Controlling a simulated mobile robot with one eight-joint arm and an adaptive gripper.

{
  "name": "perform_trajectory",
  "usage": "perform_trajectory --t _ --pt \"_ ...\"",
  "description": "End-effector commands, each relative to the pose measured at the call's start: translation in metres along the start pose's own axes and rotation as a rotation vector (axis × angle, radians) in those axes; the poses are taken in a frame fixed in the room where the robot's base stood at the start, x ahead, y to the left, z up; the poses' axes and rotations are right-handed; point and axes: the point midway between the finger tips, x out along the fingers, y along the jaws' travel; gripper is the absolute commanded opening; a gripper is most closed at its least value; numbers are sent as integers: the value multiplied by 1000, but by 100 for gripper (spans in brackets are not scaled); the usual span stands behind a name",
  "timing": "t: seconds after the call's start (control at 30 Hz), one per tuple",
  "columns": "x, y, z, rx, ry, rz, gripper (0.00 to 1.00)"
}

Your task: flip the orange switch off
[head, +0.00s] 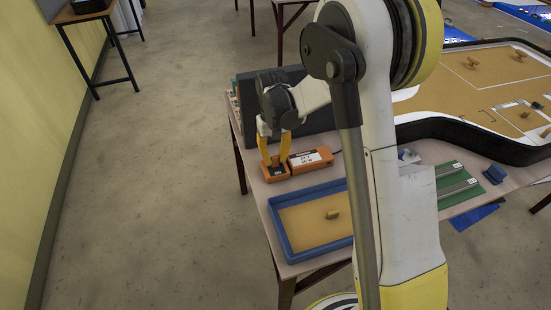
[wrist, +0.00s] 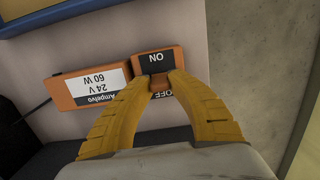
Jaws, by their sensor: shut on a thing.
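The orange switch (head: 277,175) is a small box on the table, at the near left end of an orange power supply. In the wrist view the switch (wrist: 160,58) has a dark ON panel at the top and an OFF marking partly hidden below, behind my fingers. My gripper (head: 275,164) points down onto the switch. In the wrist view the yellow fingertips of my gripper (wrist: 161,80) are close together on the switch, between the ON and OFF markings, shut on its middle part. The exact contact is hidden by the fingers.
The power supply (wrist: 88,86), labelled 24 V 60 W, lies beside the switch. A blue-rimmed tray (head: 283,243) with a small brown piece lies nearer. A dark panel (head: 311,122) stands behind. The table's left edge is close, with open floor beyond.

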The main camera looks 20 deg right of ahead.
Motion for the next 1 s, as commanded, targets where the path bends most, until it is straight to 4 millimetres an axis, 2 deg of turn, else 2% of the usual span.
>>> perform_trajectory --t 0.33,0.87,0.9,0.93,1.0 --pt "1 0 -5 0 -145 0 0" --pt "2 0 -5 0 -170 0 0" --pt "2 0 -5 0 -169 0 34" --pt "1 0 -5 0 -169 0 43" --pt "1 0 -5 0 -169 0 45"
